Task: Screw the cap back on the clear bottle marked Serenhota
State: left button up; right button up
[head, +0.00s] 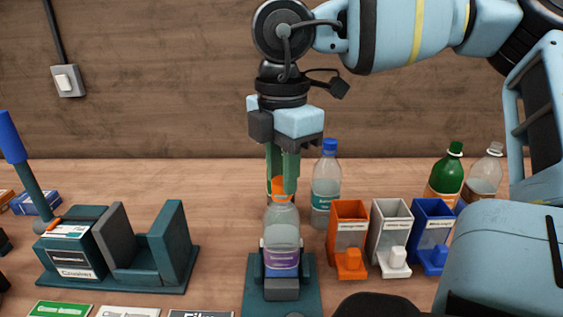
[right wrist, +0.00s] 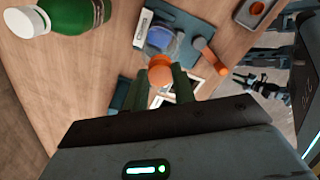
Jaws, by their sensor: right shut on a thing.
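A clear bottle (head: 282,228) with a purple label stands upright in a holder (head: 256,305) at the front middle; the print on its label is too small to read for sure. An orange cap (head: 280,187) is at the top of its neck. My right gripper (head: 282,188) points straight down from above, its green fingers shut on the orange cap. The orange cap also shows between the fingertips in the right wrist view (right wrist: 160,72). How far the cap is seated on the thread cannot be told. My left gripper is not in view.
A clear bottle with a blue cap (head: 328,185) stands close behind to the right. Orange (head: 348,228), white (head: 390,232) and blue (head: 430,232) bins stand right of the holder. A green bottle (head: 447,178) and another clear bottle (head: 486,175) stand behind them. A dark green lever device (head: 118,250) is left.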

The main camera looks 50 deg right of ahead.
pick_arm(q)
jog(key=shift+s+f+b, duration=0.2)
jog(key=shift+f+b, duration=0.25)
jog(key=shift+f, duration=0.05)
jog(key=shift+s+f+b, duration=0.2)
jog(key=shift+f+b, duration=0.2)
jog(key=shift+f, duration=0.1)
pick_arm(e)
jog(key=shift+m, duration=2)
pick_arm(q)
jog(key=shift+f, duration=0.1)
pick_arm(e)
jog(key=m+b, duration=0.2)
jog(key=m, duration=0.1)
jog(key=shift+f, duration=0.1)
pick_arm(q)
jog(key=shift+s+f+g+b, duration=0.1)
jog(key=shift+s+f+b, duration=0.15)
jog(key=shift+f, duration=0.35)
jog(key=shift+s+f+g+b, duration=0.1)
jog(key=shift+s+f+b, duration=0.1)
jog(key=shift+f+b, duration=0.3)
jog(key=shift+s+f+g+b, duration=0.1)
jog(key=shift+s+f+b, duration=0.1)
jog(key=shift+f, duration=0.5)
pick_arm(e)
jog(key=shift+m, duration=1)
jog(key=o, duration=1)
jog(key=shift+o, duration=0.2)
